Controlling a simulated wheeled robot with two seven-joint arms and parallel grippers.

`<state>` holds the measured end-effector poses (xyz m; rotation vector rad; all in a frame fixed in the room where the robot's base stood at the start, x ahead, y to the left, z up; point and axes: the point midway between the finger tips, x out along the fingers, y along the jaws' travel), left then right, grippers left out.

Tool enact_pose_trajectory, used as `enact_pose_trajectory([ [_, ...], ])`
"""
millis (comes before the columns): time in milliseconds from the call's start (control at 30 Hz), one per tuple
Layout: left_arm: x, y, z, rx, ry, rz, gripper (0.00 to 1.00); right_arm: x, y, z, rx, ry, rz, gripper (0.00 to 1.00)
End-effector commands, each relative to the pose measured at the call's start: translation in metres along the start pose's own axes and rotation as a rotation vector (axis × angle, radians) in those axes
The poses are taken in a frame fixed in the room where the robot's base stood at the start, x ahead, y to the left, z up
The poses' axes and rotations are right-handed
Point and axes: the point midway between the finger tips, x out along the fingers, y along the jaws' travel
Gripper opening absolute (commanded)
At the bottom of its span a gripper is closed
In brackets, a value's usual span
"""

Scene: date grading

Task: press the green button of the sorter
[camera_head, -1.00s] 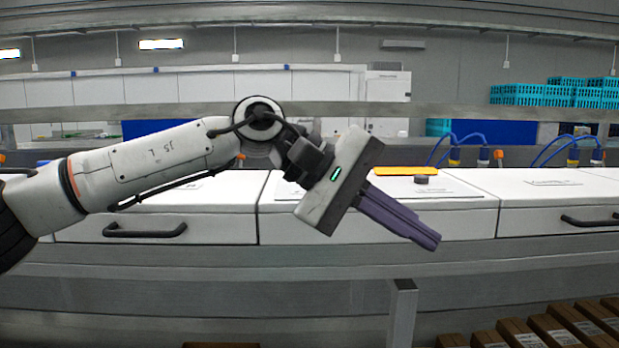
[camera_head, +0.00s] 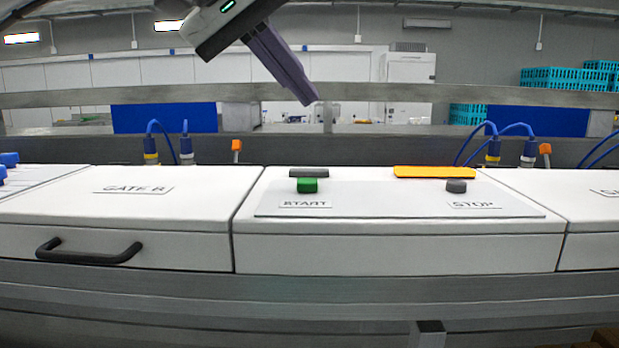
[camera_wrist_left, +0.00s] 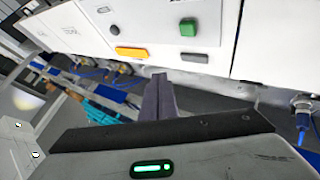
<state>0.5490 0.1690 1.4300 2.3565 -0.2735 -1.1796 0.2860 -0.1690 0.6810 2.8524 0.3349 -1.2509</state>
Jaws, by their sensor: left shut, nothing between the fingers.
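The green button (camera_head: 307,185) stands on the left part of the sorter's white panel (camera_head: 400,208), above a START label (camera_head: 305,204). It also shows in the left wrist view (camera_wrist_left: 188,27), at the upper right. A dark grey button (camera_head: 456,186) stands at the right, above a STOP label. My left gripper (camera_head: 308,97) is at the top of the head view, raised above the panel and apart from the button. Its purple fingers are shut and empty; they also show in the left wrist view (camera_wrist_left: 159,82). My right gripper is not in view.
An orange plate (camera_head: 434,172) lies behind the grey button, and a dark bar (camera_head: 309,173) is behind the green one. Blue cables (camera_head: 490,135) rise behind. The panel top is clear.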

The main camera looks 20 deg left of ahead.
Motion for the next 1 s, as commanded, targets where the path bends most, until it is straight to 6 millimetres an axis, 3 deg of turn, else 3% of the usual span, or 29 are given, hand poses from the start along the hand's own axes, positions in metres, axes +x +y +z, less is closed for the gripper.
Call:
enact_pose_trajectory([
  [300, 0.017, -0.013, 0.013, 0.001, -0.001, -0.001, 0.00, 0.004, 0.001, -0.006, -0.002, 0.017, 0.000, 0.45],
  [600, 0.050, -0.036, 0.037, 0.000, -0.002, 0.001, 0.00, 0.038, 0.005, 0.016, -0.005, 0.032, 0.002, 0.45],
  [1000, 0.062, -0.045, 0.045, 0.000, -0.001, 0.001, 0.00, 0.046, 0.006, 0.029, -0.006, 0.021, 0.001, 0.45],
])
